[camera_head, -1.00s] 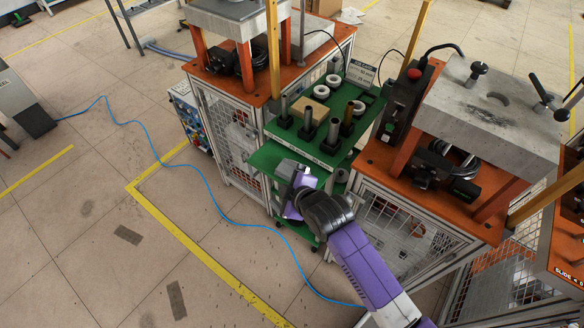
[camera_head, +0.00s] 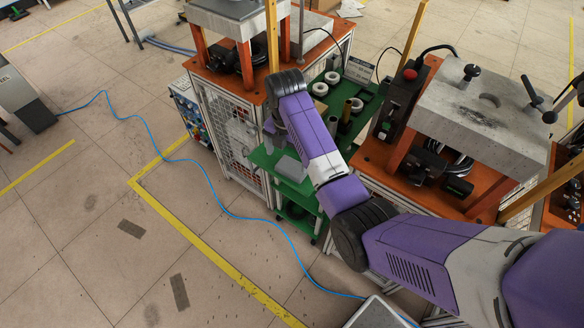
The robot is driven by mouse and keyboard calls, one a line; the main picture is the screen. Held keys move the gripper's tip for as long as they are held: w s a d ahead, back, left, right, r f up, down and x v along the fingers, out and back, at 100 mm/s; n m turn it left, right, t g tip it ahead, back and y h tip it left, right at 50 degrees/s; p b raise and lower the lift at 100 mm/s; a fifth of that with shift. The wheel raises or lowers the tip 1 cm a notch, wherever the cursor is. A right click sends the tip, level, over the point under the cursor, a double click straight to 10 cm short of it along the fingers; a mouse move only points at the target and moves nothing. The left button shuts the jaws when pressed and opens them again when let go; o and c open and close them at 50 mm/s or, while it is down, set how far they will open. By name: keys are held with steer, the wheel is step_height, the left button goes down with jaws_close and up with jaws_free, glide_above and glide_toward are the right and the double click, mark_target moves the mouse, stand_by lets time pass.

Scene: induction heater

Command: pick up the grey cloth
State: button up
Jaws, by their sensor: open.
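At this size I cannot tell cloth from something stiff. My gripper (camera_head: 271,128) points down over the left edge of the green cart, above and left of the grey piece and apart from it in the picture. It is open, but my purple arm and dark wrist hide most of it. I see nothing held in it.
The green cart top (camera_head: 333,78) holds white rings and dark posts, partly hidden behind my arm. Orange-topped machines stand on both sides, the right one with a grey metal block (camera_head: 470,105). A blue cable (camera_head: 215,190) crosses the open floor at left.

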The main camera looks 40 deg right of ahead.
step_height(320, 180, down, 6)
steer(key=shift+s+d+f+p, duration=0.15)
steer(key=shift+f+p, duration=0.1)
steer(key=shift+p, duration=0.15)
steer(key=c, duration=1.1)
steer(key=shift+r, duration=0.1)
step_height(320, 180, up, 10)
step_height(320, 180, up, 8)
steer(key=p, duration=0.6)
glide_above(289, 171)
steer(key=shift+r+p, duration=0.55)
steer(key=shift+r, duration=0.4)
